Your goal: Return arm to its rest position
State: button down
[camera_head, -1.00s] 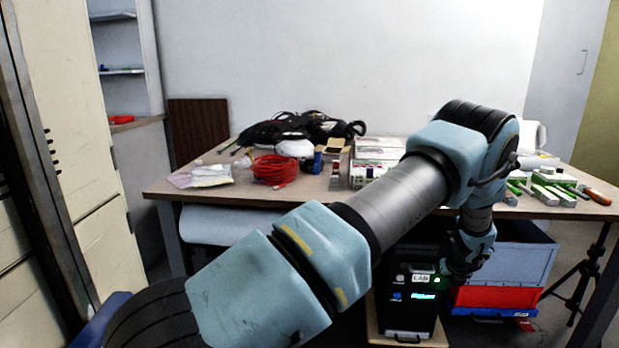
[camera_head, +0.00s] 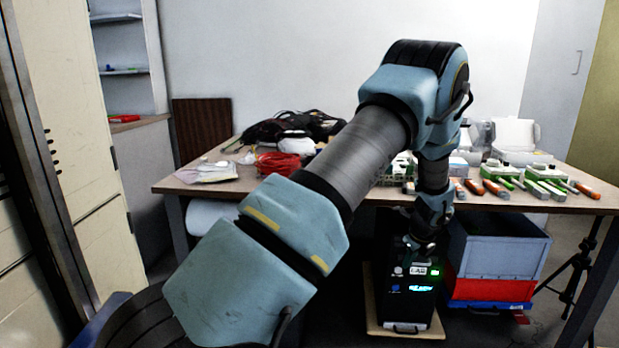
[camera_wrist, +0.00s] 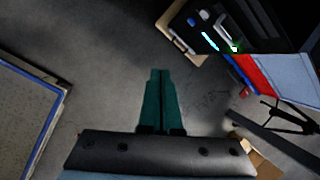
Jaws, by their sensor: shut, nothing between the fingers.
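My arm reaches across the head view from the lower left and bends down in front of the table. The fingers are hard to make out in the head view, near the black box below the table edge. In the wrist view my gripper (camera_wrist: 160,72) shows two dark green fingers shut together with nothing between them. They point over bare grey floor (camera_wrist: 100,75), apart from any object.
The table (camera_head: 215,188) holds red cable (camera_head: 277,163), a black bag (camera_head: 290,126) and several green and orange tools (camera_head: 500,183). Below stand the black box (camera_head: 405,285) with lit display and blue-grey crate (camera_head: 495,255). A tripod (camera_head: 580,265) stands at right; a cabinet (camera_head: 75,170) at left.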

jog(key=s+a+r+n+g, duration=0.1)
jog(key=s+a+r+n, duration=0.1)
jog(key=a+r+n, duration=0.4)
jog(key=s+a+r+n, duration=0.1)
jog(key=a+r+n, duration=0.15)
jog(key=a, duration=0.55)
jog(key=s+a+r+n+g, duration=0.1)
jog(key=s+a+r+n, duration=0.15)
jog(key=a+n, duration=0.4)
jog(key=s+a+r+n, duration=0.4)
jog(key=s+a+n, duration=0.3)
jog(key=s, duration=0.1)
jog(key=s+a+r+n, duration=0.3)
jog(key=s+a+n, duration=0.4)
jog(key=w+p+v, duration=0.3)
jog(key=p+v, duration=1.2)
jog(key=p, duration=0.1)
jog(key=shift+a+r+g, duration=0.25)
jog(key=shift+r+g, duration=0.15)
jog(key=shift+r, duration=0.05)
